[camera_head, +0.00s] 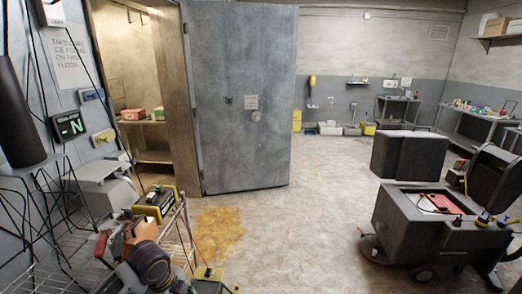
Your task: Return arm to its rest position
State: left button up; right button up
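I cannot make out either of my grippers in the head view. No fingertips are recognisable, so I cannot tell whether they are open or what they hold. The tall grey freezer door (240,110) stands swung open at the centre, and the lit freezer room (140,80) shows to its left. No arm of mine is seen touching the door or its frame.
A wire rack (55,270) with several tools and a yellow-black case (155,203) crowds the lower left. A dark grey wheeled machine (420,230) stands at right. Benches line the back. A yellow-brown stain (217,233) marks the floor; the middle floor (310,240) is clear.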

pick_arm(q)
jog(key=s+d+f+n+t+y, duration=0.1)
jog(key=s+f+n, duration=0.1)
jog(key=s+n, duration=0.6)
jog(key=s+f+n+t, duration=0.1)
jog(key=s+f+n, duration=0.3)
jog(key=n, duration=0.6)
jog(key=s+f+g+b, duration=0.1)
jog(key=s+f+b, duration=0.15)
jog(key=f, duration=2.95)
jog(key=s+a+f+g, duration=0.1)
jog(key=s+a+f, duration=0.1)
jog(key=s+f, duration=0.9)
jog(key=s+a+f+b, duration=0.1)
jog(key=s+a+f, duration=0.1)
jog(key=s+f, duration=1)
jog(key=shift+s+f+g+b, duration=0.25)
jog(key=shift+s+g+b, duration=0.05)
jog(key=shift+s+g, duration=0.1)
jog(key=shift+a, duration=0.1)
